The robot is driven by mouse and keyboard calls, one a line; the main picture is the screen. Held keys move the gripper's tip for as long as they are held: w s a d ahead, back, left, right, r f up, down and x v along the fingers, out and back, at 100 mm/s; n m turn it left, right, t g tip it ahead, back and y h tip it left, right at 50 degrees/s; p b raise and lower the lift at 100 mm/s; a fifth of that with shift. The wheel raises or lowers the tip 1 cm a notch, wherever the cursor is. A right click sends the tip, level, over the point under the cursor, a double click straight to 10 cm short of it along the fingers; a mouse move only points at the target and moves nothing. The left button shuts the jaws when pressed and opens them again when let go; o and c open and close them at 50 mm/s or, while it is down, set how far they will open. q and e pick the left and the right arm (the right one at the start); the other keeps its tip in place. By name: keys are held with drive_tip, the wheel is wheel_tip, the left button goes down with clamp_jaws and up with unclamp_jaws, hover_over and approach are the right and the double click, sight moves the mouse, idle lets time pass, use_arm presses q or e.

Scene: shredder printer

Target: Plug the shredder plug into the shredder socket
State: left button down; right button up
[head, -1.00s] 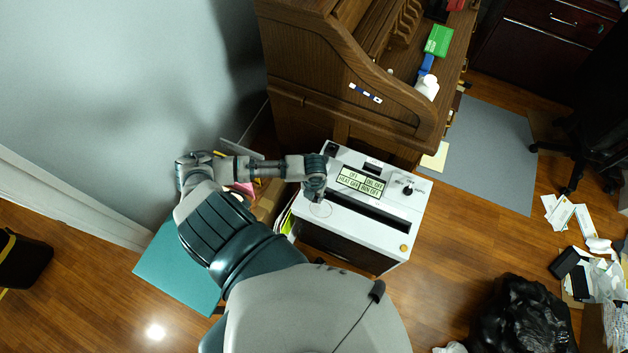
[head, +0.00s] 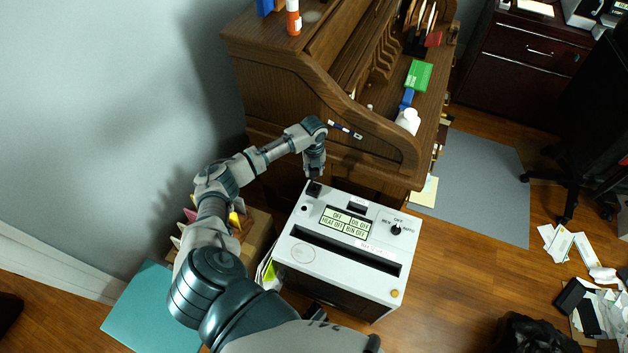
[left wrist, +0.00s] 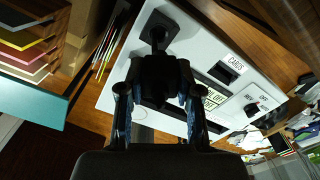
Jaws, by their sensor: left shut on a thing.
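The white shredder (head: 345,240) stands on the floor in front of the wooden desk. Its black socket (head: 314,188) is at the far left corner of the top. My left gripper (head: 315,172) points down just above that corner. In the left wrist view my left gripper (left wrist: 160,95) is shut on the black shredder plug (left wrist: 158,76). The black socket (left wrist: 158,28) shows directly beyond the plug, in line with it. Whether the two touch cannot be told. The plug's far end and any cord are hard to make out. My right gripper is out of view.
The roll-top desk (head: 290,85) rises close behind the shredder. A cardboard box (head: 257,235) with coloured folders stands to its left, near the grey wall. A control knob (head: 396,230) and display (head: 345,219) sit on the shredder top.

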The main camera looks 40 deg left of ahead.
sight(314, 177)
use_arm(q)
drive_tip(key=shift+a, duration=0.2)
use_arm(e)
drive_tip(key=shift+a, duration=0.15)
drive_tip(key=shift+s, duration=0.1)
use_arm(q)
drive_tip(key=shift+d+p, duration=0.15)
drive_tip(key=shift+p, duration=0.2)
drive_tip(key=shift+f, duration=0.15)
wheel_tip(314, 177, down, 5)
drive_tip(key=shift+r+b, duration=0.2)
drive_tip(key=shift+b, duration=0.95)
drive_tip(key=shift+f, duration=0.5)
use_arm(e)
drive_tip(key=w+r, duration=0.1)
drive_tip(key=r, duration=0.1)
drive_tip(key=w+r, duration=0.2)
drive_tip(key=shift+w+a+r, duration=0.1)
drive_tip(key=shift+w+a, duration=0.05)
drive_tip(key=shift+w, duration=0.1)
use_arm(q)
drive_tip(key=shift+p, duration=0.3)
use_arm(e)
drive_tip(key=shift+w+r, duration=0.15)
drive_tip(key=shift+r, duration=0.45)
use_arm(q)
drive_tip(key=shift+f, duration=0.2)
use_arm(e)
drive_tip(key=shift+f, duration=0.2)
